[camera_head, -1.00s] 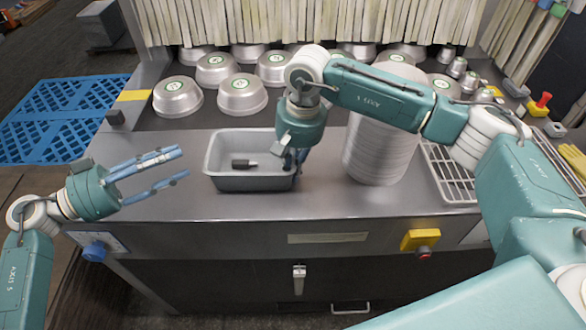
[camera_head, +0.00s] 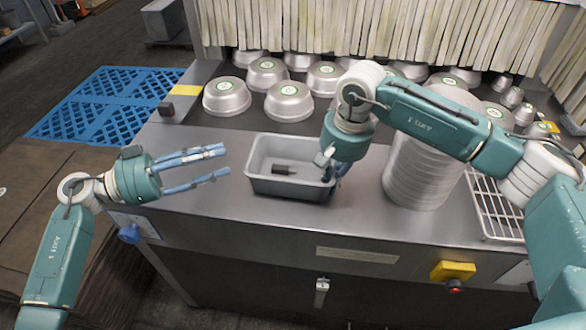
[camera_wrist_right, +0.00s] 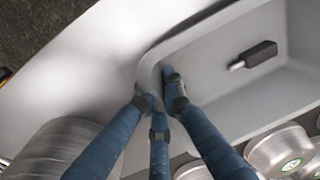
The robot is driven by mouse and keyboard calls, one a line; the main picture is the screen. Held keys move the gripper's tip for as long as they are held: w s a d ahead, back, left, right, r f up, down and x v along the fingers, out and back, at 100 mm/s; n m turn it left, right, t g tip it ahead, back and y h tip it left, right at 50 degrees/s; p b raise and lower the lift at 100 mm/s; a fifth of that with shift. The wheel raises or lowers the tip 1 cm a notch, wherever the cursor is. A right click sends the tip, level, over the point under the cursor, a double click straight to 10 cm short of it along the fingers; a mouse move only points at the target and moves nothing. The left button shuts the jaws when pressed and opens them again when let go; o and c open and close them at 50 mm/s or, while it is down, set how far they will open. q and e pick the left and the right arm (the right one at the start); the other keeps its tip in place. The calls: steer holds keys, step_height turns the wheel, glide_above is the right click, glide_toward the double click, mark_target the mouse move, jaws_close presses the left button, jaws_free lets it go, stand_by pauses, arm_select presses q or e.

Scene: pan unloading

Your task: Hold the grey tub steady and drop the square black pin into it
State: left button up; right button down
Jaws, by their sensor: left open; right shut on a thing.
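The grey tub (camera_head: 285,188) is an open rectangular pan upright on the metal counter; its floor and near wall also show in the right wrist view (camera_wrist_right: 220,90). The square black pin (camera_head: 284,170) lies on its side on the tub floor, and the right wrist view shows its dark block and short silvery tip (camera_wrist_right: 259,54). My right gripper (camera_head: 334,172) is shut on the tub's right wall, its blue fingers (camera_wrist_right: 157,100) on both sides of the rim. My left gripper (camera_head: 226,162) is open and empty, left of the tub and apart from it.
A tall stack of round metal pans (camera_head: 418,170) stands right of the tub, close to my right arm. Several upturned pans (camera_head: 290,103) sit behind it under a strip curtain (camera_head: 370,30). A wire rack (camera_head: 492,205) lies far right. The counter left of the tub is clear.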

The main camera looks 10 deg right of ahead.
steer(key=c, duration=1.8)
jaws_free()
